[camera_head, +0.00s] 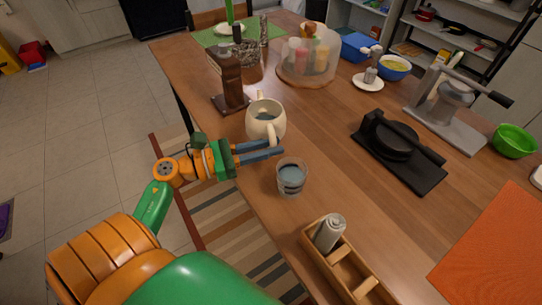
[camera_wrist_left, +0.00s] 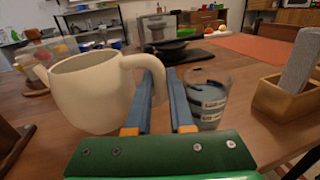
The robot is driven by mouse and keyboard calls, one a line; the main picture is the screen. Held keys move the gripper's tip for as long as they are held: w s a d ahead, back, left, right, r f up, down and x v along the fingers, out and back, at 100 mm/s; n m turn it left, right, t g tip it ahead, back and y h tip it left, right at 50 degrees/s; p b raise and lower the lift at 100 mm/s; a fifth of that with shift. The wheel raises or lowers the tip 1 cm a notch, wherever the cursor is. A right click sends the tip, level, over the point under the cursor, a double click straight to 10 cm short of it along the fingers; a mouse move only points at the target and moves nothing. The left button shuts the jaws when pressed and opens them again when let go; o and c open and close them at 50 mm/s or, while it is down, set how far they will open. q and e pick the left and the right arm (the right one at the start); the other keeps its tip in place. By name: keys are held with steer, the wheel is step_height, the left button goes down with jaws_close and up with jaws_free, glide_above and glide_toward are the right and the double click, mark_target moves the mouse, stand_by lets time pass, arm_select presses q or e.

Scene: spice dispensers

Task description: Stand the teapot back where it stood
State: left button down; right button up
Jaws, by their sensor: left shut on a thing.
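The cream teapot (camera_head: 262,126) is upright near the left edge of the wooden table, its open top facing up and its handle towards me. It also shows large at the left of the left wrist view (camera_wrist_left: 88,92). My left gripper (camera_head: 274,149) is shut on the teapot's handle (camera_wrist_left: 157,82), with the blue fingers either side of its lower end. I cannot tell whether the teapot's base touches the table. My right gripper is not in view.
A glass (camera_head: 291,179) with liquid stands just right of the fingers. A wooden caddy (camera_head: 345,270) with a grey shaker is nearer. A dark wooden stand (camera_head: 231,88) is behind the teapot. A black press (camera_head: 398,150) lies right, with bare tabletop between.

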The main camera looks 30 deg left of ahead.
arm_select(q)
steer(key=f, duration=0.3)
steer(key=shift+w+d+f, duration=0.15)
steer(key=shift+w+f, duration=0.1)
steer(key=shift+f, duration=0.1)
steer(key=shift+f+b, duration=0.2)
steer(key=shift+b, duration=0.1)
steer(key=c, duration=1.1)
jaws_free()
steer(key=shift+r, duration=0.1)
